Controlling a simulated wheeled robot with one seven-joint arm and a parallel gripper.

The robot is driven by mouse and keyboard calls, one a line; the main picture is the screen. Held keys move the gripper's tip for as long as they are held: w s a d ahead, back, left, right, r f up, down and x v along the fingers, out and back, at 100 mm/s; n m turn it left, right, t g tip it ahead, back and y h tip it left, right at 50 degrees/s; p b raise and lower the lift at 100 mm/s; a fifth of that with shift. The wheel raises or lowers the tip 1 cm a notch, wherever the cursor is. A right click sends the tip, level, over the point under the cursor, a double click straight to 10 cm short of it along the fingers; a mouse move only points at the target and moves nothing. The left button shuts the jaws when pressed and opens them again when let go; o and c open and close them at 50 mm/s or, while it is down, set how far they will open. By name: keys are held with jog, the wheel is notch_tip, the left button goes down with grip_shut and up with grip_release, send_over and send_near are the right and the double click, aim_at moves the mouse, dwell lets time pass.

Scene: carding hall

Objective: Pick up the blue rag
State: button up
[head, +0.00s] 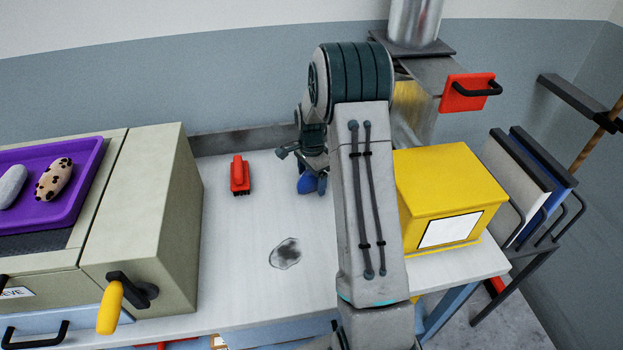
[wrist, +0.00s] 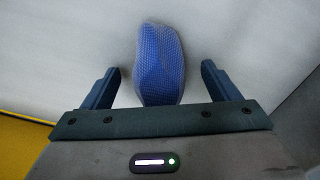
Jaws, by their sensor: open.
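The blue rag (head: 306,183) lies on the white bench top, partly hidden behind my gripper in the head view. In the wrist view the rag (wrist: 160,62) is a rounded, textured blue lump between my two fingers, reaching beyond their tips. My gripper (wrist: 160,76) is open, with a finger on each side of the rag and a clear gap on both sides. In the head view my gripper (head: 302,160) hangs low over the bench at the rag. I cannot tell its exact height above the bench.
A yellow box (head: 450,195) stands at right. At left, a beige machine (head: 150,220) bears a purple tray (head: 75,205).

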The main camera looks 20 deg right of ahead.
jog(key=c, duration=1.1)
jog(key=shift+r, duration=0.1)
jog(key=shift+r+p, duration=0.3)
jog(key=shift+r, duration=0.05)
jog(key=r, duration=0.1)
jog(key=r+p, duration=0.2)
jog(key=r, duration=0.1)
jog(key=shift+s+d+r, duration=0.1)
jog(key=shift+s+d, duration=0.1)
jog(key=shift+d, duration=0.15)
jog(key=s+d+r, duration=0.2)
jog(key=s+d+r+p, duration=0.1)
jog(key=s+d+r, duration=0.1)
jog(key=d, duration=0.1)
jog(key=s+d+r+p, duration=0.1)
jog(key=s+d+r, duration=0.1)
jog(key=d, duration=0.1)
jog(key=shift+s+d, duration=0.25)
jog(key=shift+s, duration=0.15)
